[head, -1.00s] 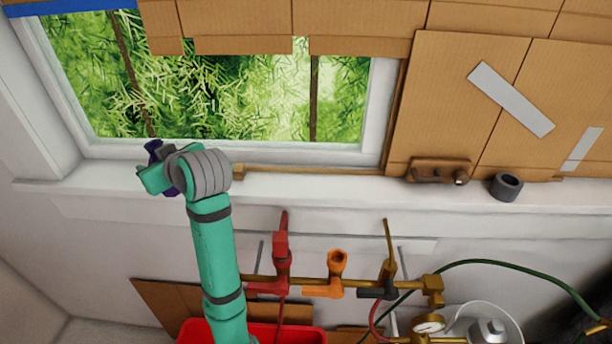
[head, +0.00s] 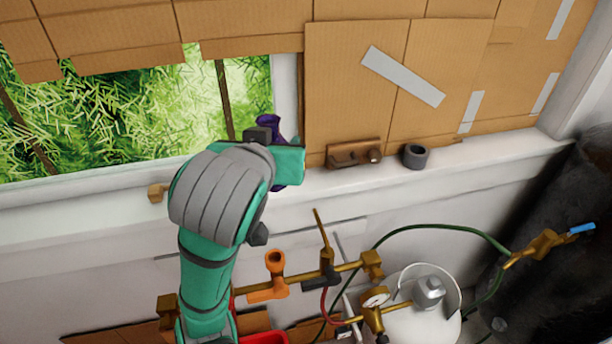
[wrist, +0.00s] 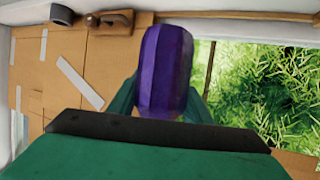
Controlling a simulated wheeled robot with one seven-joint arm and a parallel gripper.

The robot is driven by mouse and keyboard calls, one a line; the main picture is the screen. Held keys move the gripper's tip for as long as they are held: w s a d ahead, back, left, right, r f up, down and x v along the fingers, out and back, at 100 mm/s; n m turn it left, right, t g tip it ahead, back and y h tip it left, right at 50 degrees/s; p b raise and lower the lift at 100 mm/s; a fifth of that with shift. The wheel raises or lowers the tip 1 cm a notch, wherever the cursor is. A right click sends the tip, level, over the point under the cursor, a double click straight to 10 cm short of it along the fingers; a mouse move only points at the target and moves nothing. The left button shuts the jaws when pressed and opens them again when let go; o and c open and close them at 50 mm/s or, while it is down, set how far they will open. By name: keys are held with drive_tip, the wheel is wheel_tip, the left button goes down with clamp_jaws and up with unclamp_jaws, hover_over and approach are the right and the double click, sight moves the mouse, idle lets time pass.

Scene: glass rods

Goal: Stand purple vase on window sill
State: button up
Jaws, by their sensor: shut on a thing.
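The purple vase (head: 268,124) is held by my gripper (head: 281,150) in front of the right end of the window in the head view. It looks roughly upright; its flared top shows above the gripper and a bit of its lower end below. My gripper covers its middle. In the wrist view the vase's faceted purple side (wrist: 165,70) sits between the green fingers, which are shut on it. The white window sill (head: 400,180) runs behind and below it. I cannot tell whether the vase's foot touches the sill.
A brown wooden block with knobs (head: 354,153) and a dark grey ring (head: 415,156) stand on the sill to the right. A small wooden piece (head: 157,193) lies on the left.

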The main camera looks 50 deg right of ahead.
drive_tip(key=w+d+f, duration=0.2)
drive_tip(key=w+f, duration=0.1)
drive_tip(key=w+d+f, duration=0.2)
drive_tip(key=w+f, duration=0.1)
drive_tip(key=w, duration=0.1)
drive_tip(key=w+d+f, duration=0.2)
drive_tip(key=w+f, duration=0.1)
drive_tip(key=w, duration=0.1)
drive_tip(key=shift+w+d+f, duration=0.2)
drive_tip(key=shift+f, duration=0.2)
drive_tip(key=shift+w+f, duration=0.1)
drive_tip(key=shift+f, duration=1.55)
drive_tip(key=shift+f, duration=0.1)
drive_tip(key=o, duration=1.3)
drive_tip(key=shift+c, duration=0.2)
